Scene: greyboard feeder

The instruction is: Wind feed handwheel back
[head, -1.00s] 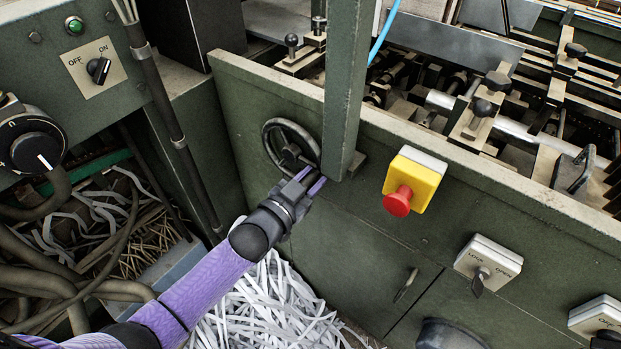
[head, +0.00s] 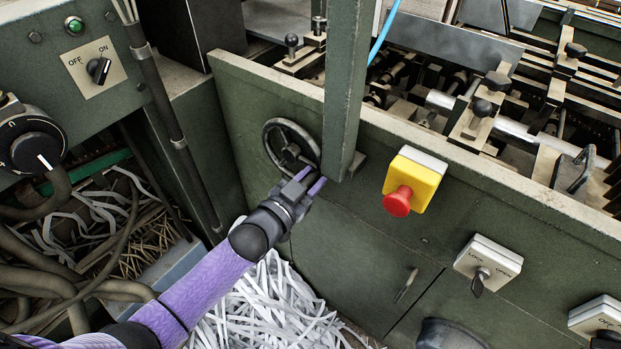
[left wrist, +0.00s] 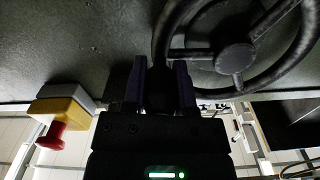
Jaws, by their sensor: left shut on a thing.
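The dark feed handwheel (head: 290,154) is mounted on the green front panel, left of a green upright post. In the left wrist view the wheel's hub (left wrist: 235,57), spokes and rim fill the upper right. My left gripper (head: 311,182) reaches up from the lower left to the wheel's lower right edge. In the left wrist view my left gripper (left wrist: 159,80) has its two fingers on either side of a dark part of the wheel at the rim's left. It is shut on it; whether this is the rim or a handle is too dark to tell. My right gripper is out of view.
The green post (head: 345,95) stands close to the right of the wheel and gripper. A yellow box with a red button (head: 397,201) sits further right. A lock switch (head: 488,264) is lower right. White paper strips (head: 270,312) lie below my arm.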

